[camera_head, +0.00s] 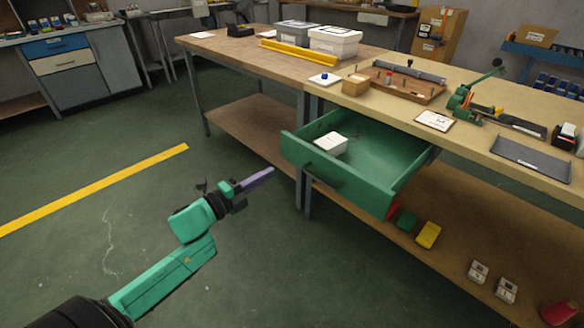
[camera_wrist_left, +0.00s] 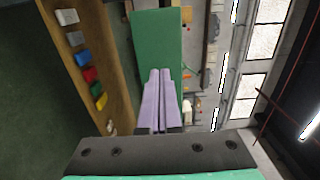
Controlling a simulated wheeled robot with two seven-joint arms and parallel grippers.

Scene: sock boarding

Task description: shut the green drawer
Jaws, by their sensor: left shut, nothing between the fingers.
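The green drawer (camera_head: 345,183) is pulled far out from under the tabletop in the head view, with its front panel facing my left arm. A small white box (camera_head: 331,143) lies inside it. The drawer's green front also shows ahead of the fingers in the left wrist view (camera_wrist_left: 155,42). My left gripper (camera_head: 260,180) is shut and empty, its purple fingers pointing toward the drawer. In the head view the fingertips are a little left of the front panel and look apart from it. My right gripper is in neither view.
The workbench (camera_head: 465,158) carries a wooden tray (camera_head: 402,86), a green lever tool (camera_head: 468,100) and a clipboard (camera_head: 435,120).

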